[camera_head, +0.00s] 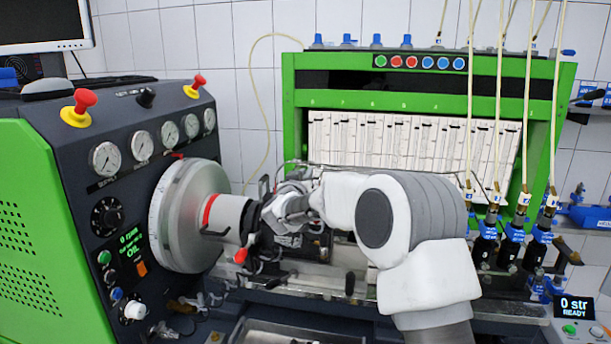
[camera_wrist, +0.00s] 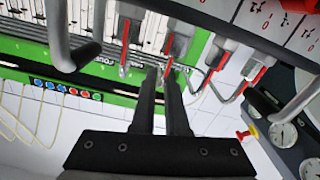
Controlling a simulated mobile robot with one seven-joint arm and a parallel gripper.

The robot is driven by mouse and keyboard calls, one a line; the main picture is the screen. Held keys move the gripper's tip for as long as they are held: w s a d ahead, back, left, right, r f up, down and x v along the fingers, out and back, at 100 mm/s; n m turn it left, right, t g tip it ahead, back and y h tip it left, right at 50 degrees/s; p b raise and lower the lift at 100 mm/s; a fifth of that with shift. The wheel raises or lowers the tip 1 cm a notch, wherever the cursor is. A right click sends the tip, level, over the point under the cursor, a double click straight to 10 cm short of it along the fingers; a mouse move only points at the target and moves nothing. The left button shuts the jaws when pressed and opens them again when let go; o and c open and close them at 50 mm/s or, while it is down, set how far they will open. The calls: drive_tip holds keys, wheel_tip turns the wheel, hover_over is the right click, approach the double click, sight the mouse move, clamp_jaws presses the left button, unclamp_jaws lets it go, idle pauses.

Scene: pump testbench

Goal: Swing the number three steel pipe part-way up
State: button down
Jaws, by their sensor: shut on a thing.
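In the wrist view, my gripper (camera_wrist: 162,76) has its two black fingers close together, with the tips at a thin steel pipe (camera_wrist: 168,64) that has a red mark. The tips hide part of this pipe, and I cannot read a number on it. Similar bent steel pipes with red marks stand on both sides, one to the left (camera_wrist: 125,52) and one to the right (camera_wrist: 256,78). In the head view, my white arm covers most of the gripper and the pump area, so the held pipe cannot be made out clearly there.
The green test bench (camera_head: 290,110) with its row of white tubes (camera_head: 400,140) stands behind my arm. The large round flywheel (camera_head: 178,215) and gauge panel are to the left. Several hanging hoses with black and blue fittings (camera_head: 512,235) stand close on the right.

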drive_tip(key=shift+d, duration=0.1)
drive_tip(key=s+d+r+m+p, duration=0.1)
drive_tip(key=d+r+m+p, duration=0.2)
drive_tip(key=d+r, duration=0.6)
drive_tip(key=s+d+r+m+p, duration=0.2)
drive_tip(key=d+r, duration=0.7)
drive_tip(key=r, duration=0.5)
drive_tip(key=shift+s+d+r+m+p, duration=0.15)
drive_tip(key=shift+s+r+m+p, duration=0.2)
drive_tip(key=shift+m+p, duration=0.45)
drive_tip(key=c, duration=1)
unclamp_jaws()
drive_tip(key=shift+o, duration=0.2)
